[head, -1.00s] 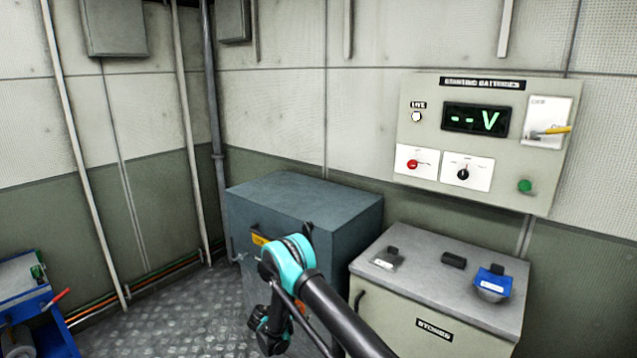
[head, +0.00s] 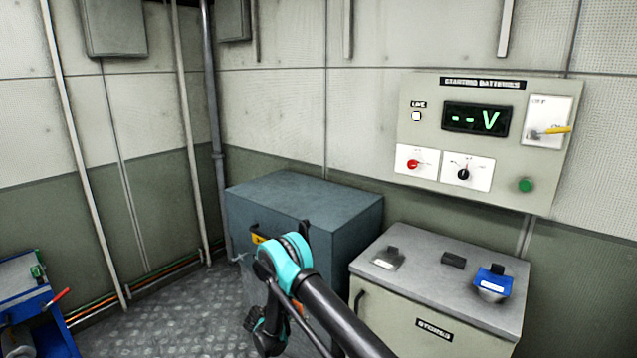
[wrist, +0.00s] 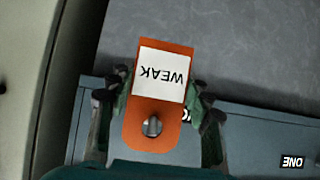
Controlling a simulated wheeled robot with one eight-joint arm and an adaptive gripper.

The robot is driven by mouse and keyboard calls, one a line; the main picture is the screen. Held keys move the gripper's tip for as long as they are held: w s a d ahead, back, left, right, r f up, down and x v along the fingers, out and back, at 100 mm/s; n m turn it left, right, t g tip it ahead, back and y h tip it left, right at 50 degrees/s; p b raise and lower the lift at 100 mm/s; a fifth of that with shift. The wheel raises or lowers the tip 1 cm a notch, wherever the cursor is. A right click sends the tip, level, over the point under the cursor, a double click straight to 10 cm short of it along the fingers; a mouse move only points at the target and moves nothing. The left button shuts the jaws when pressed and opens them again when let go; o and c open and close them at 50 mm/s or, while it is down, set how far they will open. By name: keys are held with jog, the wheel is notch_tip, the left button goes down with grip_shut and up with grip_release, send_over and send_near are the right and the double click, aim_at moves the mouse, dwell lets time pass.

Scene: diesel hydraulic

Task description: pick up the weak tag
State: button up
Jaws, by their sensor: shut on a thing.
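The weak tag (wrist: 146,123) is an orange plate with a hole near one end. A white label on it reads WEAK, upside down in the wrist view. My gripper (wrist: 157,98) has a dark finger on each side of the tag and is shut on it. The tag is over the edge of a grey-blue surface; I cannot tell whether it touches anything beneath. In the head view, my arm's bent joint is in front of the grey-blue cabinet (head: 300,205), and my fingertips are not clearly seen.
A label reading ONE (wrist: 291,161) is at the lower right of the wrist view. The stores cabinet (head: 395,305) stands right of the grey-blue one with several small items on top. The starting batteries panel (head: 440,195) is above it. A blue trolley (head: 58,340) is at far left.

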jog(key=shift+s+a+r, duration=0.15)
jog(key=shift+s+a, duration=0.5)
jog(key=shift+s, duration=0.2)
jog(key=s+a, duration=0.4)
jog(key=s, duration=0.1)
jog(key=shift+s+r, duration=0.2)
dwell(1.4)
jog(key=shift+a, duration=0.1)
dwell(0.4)
